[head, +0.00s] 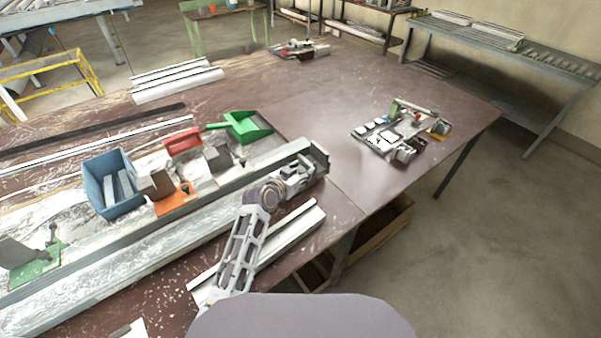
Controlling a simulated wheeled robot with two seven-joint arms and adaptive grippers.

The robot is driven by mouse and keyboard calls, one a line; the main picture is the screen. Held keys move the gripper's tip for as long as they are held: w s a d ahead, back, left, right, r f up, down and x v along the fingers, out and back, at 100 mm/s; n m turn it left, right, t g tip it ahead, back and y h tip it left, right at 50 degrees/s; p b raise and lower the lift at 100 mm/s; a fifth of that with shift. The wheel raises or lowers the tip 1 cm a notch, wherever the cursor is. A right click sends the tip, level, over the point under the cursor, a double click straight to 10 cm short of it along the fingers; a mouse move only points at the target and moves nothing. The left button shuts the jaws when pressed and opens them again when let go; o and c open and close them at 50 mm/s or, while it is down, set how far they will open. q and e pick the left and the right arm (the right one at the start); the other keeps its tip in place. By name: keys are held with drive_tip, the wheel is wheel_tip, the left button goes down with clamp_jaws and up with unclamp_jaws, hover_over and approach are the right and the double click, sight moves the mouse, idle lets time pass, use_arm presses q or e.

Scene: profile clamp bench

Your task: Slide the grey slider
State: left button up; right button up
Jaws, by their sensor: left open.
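A long grey rail (150,225) runs across the bench from the lower left to the middle. At its right end is a grey block (318,155), which looks like the grey slider, though I cannot be sure at this size. My left gripper (304,171) is at this end of the rail, close in front of the block, with its jaws open. I cannot tell whether it touches the block. The gripper hides part of the rail end. My right gripper is not in view.
Pale profiles (285,232) lie in front. A small fixture (400,133) stands at right. The brown bench top (335,115) between is clear.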

use_arm(q)
clamp_jaws()
drive_tip(key=shift+a+f, duration=0.1)
idle(0.4)
